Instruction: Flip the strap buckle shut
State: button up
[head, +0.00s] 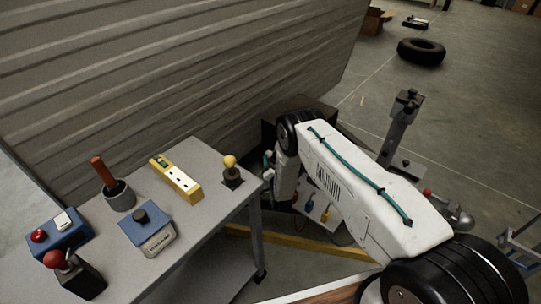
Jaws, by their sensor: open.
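I cannot pick out a strap buckle for certain in the head view. My white arm, with a teal cable along it, crosses the right half of the picture and bends down at a black joint near the table's right end. My gripper's fingers do not show; the arm hides what lies behind and below it.
A grey table (196,228) stands at left, bearing a yellow switch strip (176,178), a yellow-knobbed lever (231,170), a red-knobbed lever (72,272), an orange-handled lever (104,178) and blue boxes (148,229). The ribbed camper wall (180,70) rises behind. A tyre (421,51) lies on open floor.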

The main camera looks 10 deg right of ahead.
aim_at(270, 154)
jog(key=w, duration=0.7)
jog(key=shift+w+d+f, duration=0.1)
jog(key=shift+d+f, duration=0.25)
jog(key=shift+f, duration=0.05)
jog(key=c, duration=1.4)
